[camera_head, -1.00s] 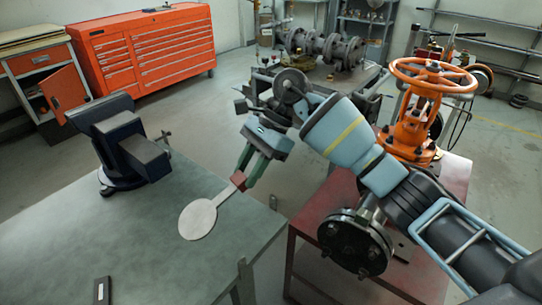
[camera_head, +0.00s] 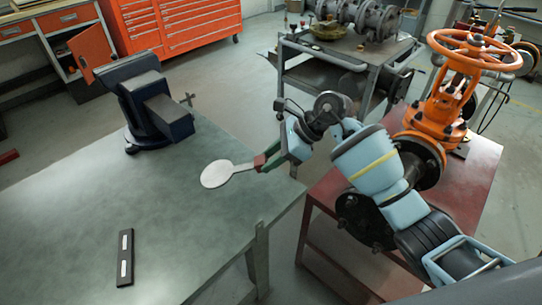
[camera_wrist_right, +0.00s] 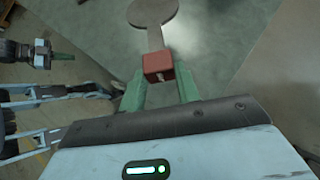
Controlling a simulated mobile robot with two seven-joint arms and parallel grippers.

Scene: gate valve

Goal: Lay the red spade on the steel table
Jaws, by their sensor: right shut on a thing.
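My right gripper (camera_head: 263,160) is shut on the red grip block of the spade. The spade has a pale round flat disc (camera_head: 217,173) on a thin neck. The disc is over the right part of the steel table (camera_head: 90,215) and points left; I cannot tell whether it touches the top. In the right wrist view, the red block (camera_wrist_right: 158,67) sits between the green fingers and the disc (camera_wrist_right: 152,10) extends away at the top. My left gripper (camera_wrist_right: 62,56) seems to show at that view's left edge, its opening unclear; it is outside the head view.
A dark blue vise (camera_head: 155,105) stands on the table's far side. A black strip with white labels (camera_head: 125,257) lies near the front. A red stand (camera_head: 470,185) with an orange handwheel valve (camera_head: 445,95) is at right. The table's middle is clear.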

